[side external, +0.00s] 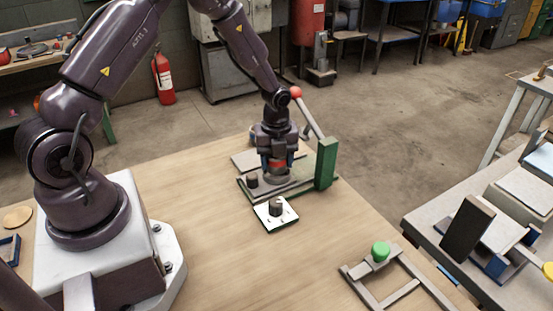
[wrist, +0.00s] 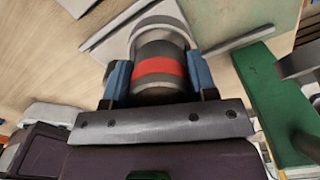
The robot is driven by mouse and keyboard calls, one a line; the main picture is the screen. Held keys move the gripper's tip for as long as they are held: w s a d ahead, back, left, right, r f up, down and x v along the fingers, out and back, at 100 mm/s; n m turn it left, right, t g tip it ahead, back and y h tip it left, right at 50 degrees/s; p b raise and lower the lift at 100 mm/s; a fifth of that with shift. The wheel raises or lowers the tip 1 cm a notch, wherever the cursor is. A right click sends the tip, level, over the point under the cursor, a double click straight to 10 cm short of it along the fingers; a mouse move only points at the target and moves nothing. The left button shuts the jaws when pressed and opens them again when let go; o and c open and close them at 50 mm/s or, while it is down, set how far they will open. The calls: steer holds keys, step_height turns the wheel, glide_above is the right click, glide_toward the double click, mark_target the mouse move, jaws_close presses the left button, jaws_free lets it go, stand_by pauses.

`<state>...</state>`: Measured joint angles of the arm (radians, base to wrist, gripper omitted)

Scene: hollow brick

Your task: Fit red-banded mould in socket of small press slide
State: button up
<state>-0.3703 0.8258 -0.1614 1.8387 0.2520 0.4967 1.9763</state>
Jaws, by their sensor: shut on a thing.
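The red-banded mould (wrist: 160,68) is a grey cylinder with a red band, held between the two blue fingers of my gripper (wrist: 160,85). In the side view my gripper (side external: 277,162) points down over the small press, and the mould's red band (side external: 278,164) shows between the fingers. The grey press slide (side external: 280,189) lies below it. A pale grey round rim (wrist: 160,22) shows just beyond the mould in the wrist view. The mould is over or at this round part; I cannot tell whether it is seated. The fingers partly hide the mould's sides.
The press's green post (side external: 326,163) stands close to the right of my gripper, with a red-balled lever (side external: 296,92) above. A dark knob (side external: 252,180) stands at left. A white plate with a black knob (side external: 275,208) lies in front. The wooden table (side external: 215,250) is clear nearer the front.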

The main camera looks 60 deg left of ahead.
steer(key=shift+f, duration=0.55)
steer(key=o, duration=1.2)
steer(key=shift+o, duration=0.9)
steer(key=shift+f, duration=0.1)
step_height(320, 180, up, 13)
steer(key=shift+r, duration=0.1)
steer(key=shift+w, duration=0.1)
